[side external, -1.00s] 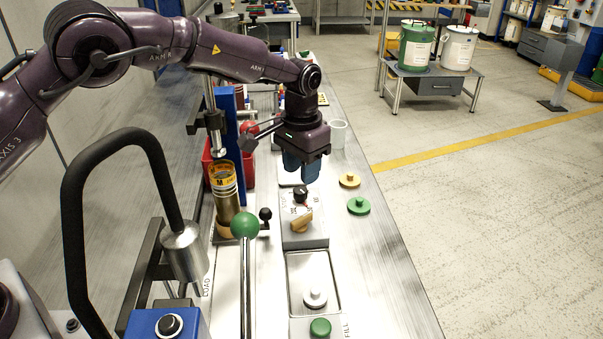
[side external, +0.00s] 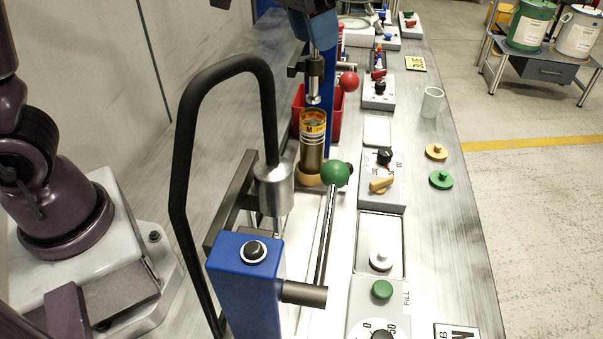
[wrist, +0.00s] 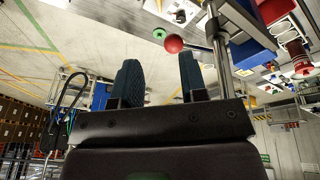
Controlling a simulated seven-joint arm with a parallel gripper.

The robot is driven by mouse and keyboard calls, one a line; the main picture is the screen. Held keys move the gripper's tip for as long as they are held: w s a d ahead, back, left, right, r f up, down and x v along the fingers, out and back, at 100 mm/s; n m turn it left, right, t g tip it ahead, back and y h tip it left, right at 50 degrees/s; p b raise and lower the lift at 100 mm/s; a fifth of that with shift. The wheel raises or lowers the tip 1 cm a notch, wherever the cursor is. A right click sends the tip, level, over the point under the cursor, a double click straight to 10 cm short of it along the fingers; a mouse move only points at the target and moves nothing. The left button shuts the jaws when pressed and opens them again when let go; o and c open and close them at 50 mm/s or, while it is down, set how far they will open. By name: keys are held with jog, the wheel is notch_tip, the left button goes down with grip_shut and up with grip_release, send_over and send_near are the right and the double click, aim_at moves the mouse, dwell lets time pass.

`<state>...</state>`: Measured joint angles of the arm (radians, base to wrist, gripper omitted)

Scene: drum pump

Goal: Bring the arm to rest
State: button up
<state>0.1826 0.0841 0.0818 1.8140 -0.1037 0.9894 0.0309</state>
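My gripper (side external: 312,24) shows only in part at the top edge of the side view, with its blue fingers high above the bench, in front of or near the upper end of the blue post. In the wrist view my gripper (wrist: 159,75) has its two dark blue fingers apart, with nothing held between them. Most of my arm is outside the side view.
A black hose arches beside a blue pump block (side external: 245,285) and green-knobbed lever (side external: 335,173). An M-marked cylinder (side external: 313,140) stands under a metal plunger. A clear cup (side external: 432,102), yellow disc (side external: 437,152) and green disc (side external: 441,180) lie along the bench's right side.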

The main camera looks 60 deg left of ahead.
jog(key=s+a+n+t+y, duration=0.1)
jog(key=s+a, duration=0.4)
jog(key=s, duration=1.4)
jog(key=shift+a+t, duration=0.2)
jog(key=shift+t, duration=0.7)
